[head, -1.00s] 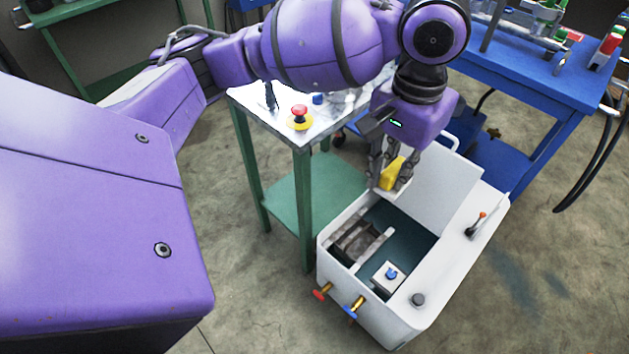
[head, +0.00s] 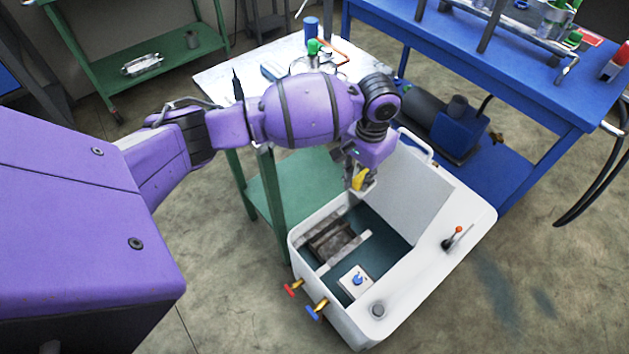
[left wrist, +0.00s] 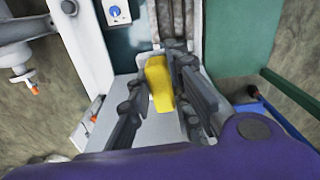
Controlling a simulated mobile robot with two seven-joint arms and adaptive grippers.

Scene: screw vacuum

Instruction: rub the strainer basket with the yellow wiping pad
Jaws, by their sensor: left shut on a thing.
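The strainer basket (head: 331,241) is a dull grey-brown rectangular piece in the left part of the open white tank (head: 420,283). It also shows in the left wrist view at the top (left wrist: 172,22). My left gripper (head: 358,184) is shut on the yellow wiping pad (head: 359,179), above the far left part of the tank and apart from the basket. In the left wrist view the yellow pad (left wrist: 159,84) sits between the fingers. My right gripper is not in view.
A raised white lid (head: 405,190) stands at the tank's far side. A white block with a blue knob (head: 357,280) is inside the tank. A green-legged metal-top table (head: 225,85) stands behind my arm, a blue workbench (head: 480,60) at the upper right.

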